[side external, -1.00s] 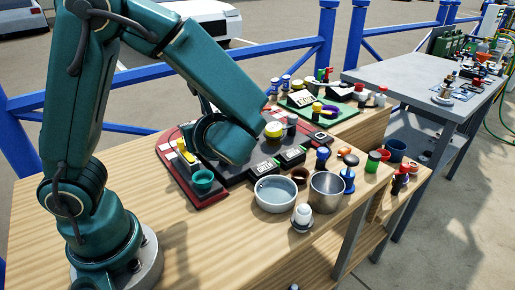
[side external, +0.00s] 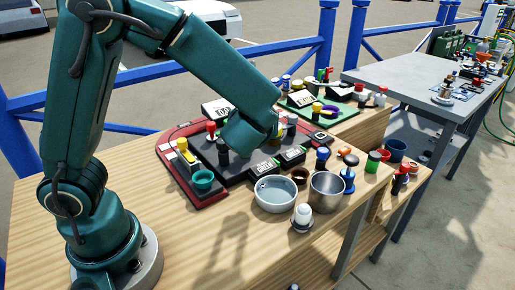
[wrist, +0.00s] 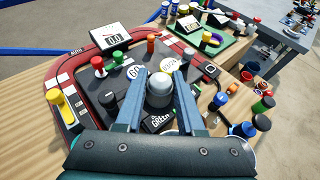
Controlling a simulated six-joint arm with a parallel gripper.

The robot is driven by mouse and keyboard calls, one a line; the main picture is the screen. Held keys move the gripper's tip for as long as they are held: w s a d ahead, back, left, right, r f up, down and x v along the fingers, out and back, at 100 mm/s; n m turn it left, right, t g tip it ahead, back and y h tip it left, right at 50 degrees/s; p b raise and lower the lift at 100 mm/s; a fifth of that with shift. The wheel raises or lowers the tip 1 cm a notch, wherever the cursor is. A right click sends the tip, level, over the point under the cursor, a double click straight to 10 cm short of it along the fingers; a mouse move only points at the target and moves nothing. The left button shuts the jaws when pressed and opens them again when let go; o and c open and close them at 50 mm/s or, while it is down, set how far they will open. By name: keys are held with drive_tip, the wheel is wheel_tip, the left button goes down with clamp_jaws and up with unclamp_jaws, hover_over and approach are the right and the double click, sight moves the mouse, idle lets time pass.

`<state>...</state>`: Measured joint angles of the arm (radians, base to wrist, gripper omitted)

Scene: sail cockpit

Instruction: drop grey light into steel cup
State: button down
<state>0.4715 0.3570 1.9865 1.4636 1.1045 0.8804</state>
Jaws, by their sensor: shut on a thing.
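My gripper (wrist: 161,78) is shut on the grey light (wrist: 159,92), a pale dome on a darker grey body, with one finger on each side of it. It appears above the dark board. In the side external view my arm's last link hides the fingers and the light. The steel cup (side external: 327,192) stands upright near the right front edge of the wooden table, to the right of my arm's end. In the wrist view I cannot make out the cup.
A pale bowl (side external: 276,194) stands just left of the cup, and a white-topped light (side external: 302,217) in front. A blue knobbed piece (side external: 347,179) is right of the cup. The dark control board (side external: 215,165) carries knobs and signs. The left front of the wooden table (side external: 200,240) is clear.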

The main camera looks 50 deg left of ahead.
drive_tip(key=w+d+r+m+t+h, duration=0.1)
drive_tip(key=w+d+m+t+h, duration=0.1)
drive_tip(key=w+d+m+h, duration=0.35)
drive_tip(key=w+d+r+m+t+h, duration=0.1)
drive_tip(key=w+d+m+t+h, duration=0.1)
drive_tip(key=d+m+h, duration=0.7)
wheel_tip(320, 180, down, 6)
drive_tip(key=d+n+y, duration=0.1)
drive_tip(key=n+y, duration=0.1)
drive_tip(key=n, duration=0.1)
drive_tip(key=shift+d, duration=0.3)
drive_tip(key=shift+r, duration=0.1)
drive_tip(key=shift+c, duration=2.2)
unclamp_jaws()
drive_tip(key=shift+y, duration=0.25)
drive_tip(key=shift+v, duration=2.5)
